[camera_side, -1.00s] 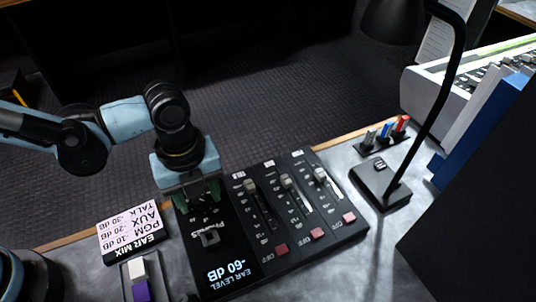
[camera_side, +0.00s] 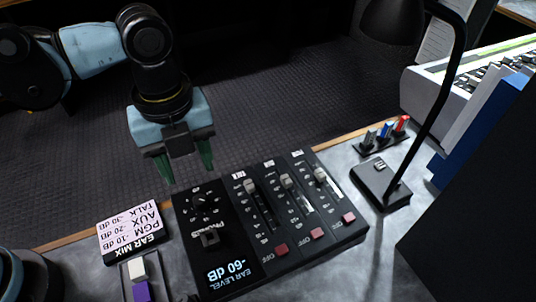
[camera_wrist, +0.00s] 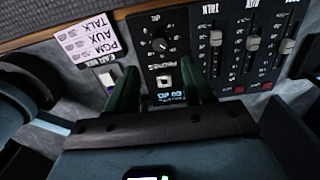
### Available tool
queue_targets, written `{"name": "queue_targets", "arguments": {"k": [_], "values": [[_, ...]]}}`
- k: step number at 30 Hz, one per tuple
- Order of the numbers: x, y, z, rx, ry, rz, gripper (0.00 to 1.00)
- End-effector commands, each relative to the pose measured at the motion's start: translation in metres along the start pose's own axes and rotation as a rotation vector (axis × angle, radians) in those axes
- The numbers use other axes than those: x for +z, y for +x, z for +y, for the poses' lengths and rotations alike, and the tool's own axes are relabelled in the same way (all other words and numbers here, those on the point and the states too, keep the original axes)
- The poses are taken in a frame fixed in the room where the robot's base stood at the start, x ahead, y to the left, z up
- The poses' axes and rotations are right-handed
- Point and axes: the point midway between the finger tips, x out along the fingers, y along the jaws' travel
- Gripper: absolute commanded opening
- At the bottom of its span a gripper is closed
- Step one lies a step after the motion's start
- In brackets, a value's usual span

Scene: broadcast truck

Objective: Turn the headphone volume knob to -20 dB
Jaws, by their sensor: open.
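The headphone volume knob (camera_side: 203,204) is a small black round knob on the left of the dark mixer panel, by the PHONES label. It also shows uncovered in the wrist view (camera_wrist: 160,44). The EAR LEVEL display (camera_side: 230,272) below it reads -60 dB, upside down in the side view. My gripper (camera_side: 185,165) has two green fingers spread apart with nothing between them. It hangs above and behind the knob, clear of it. The fingers (camera_wrist: 160,68) also show in the wrist view.
Several faders (camera_side: 285,182) with red OFF buttons stand right of the knob. A white-and-pink EAR MIX card (camera_side: 128,228) with dB values lies left of the panel. A black lamp (camera_side: 380,186) stands at the right. The space above the dark floor behind is open.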

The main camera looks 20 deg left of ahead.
Motion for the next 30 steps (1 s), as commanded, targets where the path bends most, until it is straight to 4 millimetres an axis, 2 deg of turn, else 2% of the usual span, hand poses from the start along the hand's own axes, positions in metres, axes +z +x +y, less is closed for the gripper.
{"name": "queue_targets", "arguments": {"k": [3,9,23,26,30], "values": [[0.000,-0.015,0.000,0.000,0.000,0.000,0.52],[0.000,-0.029,0.000,0.000,0.000,0.000,0.52],[0.003,-0.032,0.002,-0.008,-0.032,-0.001,0.52],[0.017,-0.033,0.009,-0.044,-0.168,-0.004,0.52],[0.051,-0.033,0.028,-0.146,-0.551,-0.001,0.52]]}}
